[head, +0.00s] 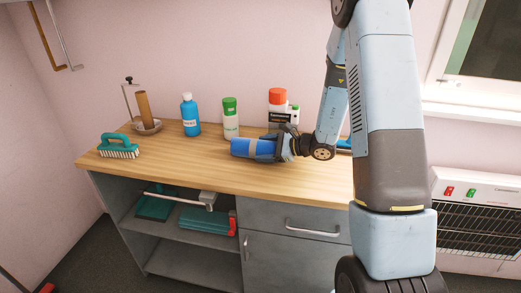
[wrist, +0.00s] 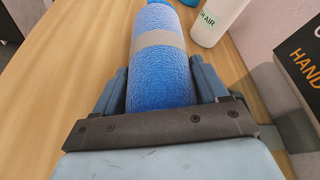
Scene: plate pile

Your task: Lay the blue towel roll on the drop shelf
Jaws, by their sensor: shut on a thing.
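The blue towel roll (head: 241,146) lies on its side at the worktop, with a beige band around it in the wrist view (wrist: 158,38). My gripper (head: 268,148) is shut on its right end in the head view. In the wrist view the two fingers of my gripper (wrist: 162,88) press on both sides of the roll. I cannot tell whether the roll touches the wood or is just above it. Below the worktop is an open shelf (head: 165,232) in the grey cabinet; I cannot tell whether it is the drop shelf.
On the wooden worktop (head: 180,165) stand a green brush (head: 119,147), a roll holder (head: 145,112), a blue bottle (head: 190,117), a green-capped bottle (head: 230,120) and a red-capped container (head: 278,106). Teal tools (head: 207,220) lie on the open shelf. The front left worktop is clear.

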